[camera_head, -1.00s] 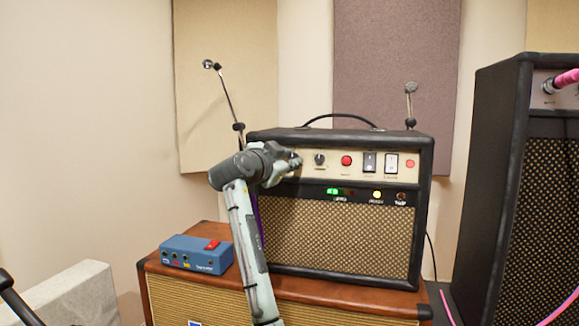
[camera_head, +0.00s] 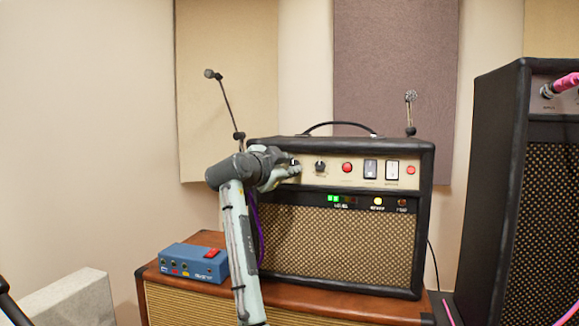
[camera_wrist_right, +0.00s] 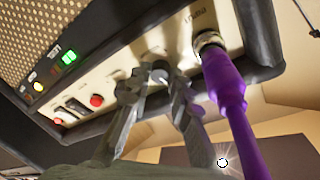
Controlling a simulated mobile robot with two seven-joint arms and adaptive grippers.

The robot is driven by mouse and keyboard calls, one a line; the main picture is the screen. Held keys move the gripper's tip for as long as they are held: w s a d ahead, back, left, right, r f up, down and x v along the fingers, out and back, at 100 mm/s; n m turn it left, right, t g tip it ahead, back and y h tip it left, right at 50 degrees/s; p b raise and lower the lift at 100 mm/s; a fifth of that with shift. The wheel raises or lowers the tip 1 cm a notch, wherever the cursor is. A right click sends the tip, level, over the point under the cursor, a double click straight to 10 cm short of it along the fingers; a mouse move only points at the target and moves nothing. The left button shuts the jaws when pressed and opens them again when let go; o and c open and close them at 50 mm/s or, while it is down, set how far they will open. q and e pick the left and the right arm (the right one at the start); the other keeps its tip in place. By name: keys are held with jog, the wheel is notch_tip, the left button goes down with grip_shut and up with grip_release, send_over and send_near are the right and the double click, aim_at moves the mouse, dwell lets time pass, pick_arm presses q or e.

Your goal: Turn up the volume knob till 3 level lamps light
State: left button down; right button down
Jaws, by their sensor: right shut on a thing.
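The black guitar amp (camera_head: 432,170) stands on a wooden cabinet, its cream control panel facing me. My right gripper (camera_head: 291,168) is at the panel's left end, shut on the volume knob; it hides most of the knob in the head view. In the right wrist view the knob (camera_wrist_right: 159,73) shows between the two fingers of the gripper (camera_wrist_right: 155,88). Of the level lamps (camera_head: 334,198), two show lit green; those to their right look dark. My left gripper is not in view.
A second knob (camera_head: 320,166), a red button (camera_head: 347,167) and rocker switches (camera_head: 392,170) sit to the right. A purple plug (camera_wrist_right: 222,80) is in the input jack, close beside the fingers. A blue pedal box (camera_head: 193,262) lies on the wooden cabinet (camera_head: 160,282).

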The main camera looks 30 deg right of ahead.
jog(key=c, duration=1.4)
grip_release()
jog(key=shift+o, duration=0.2)
jog(key=v, duration=0.8)
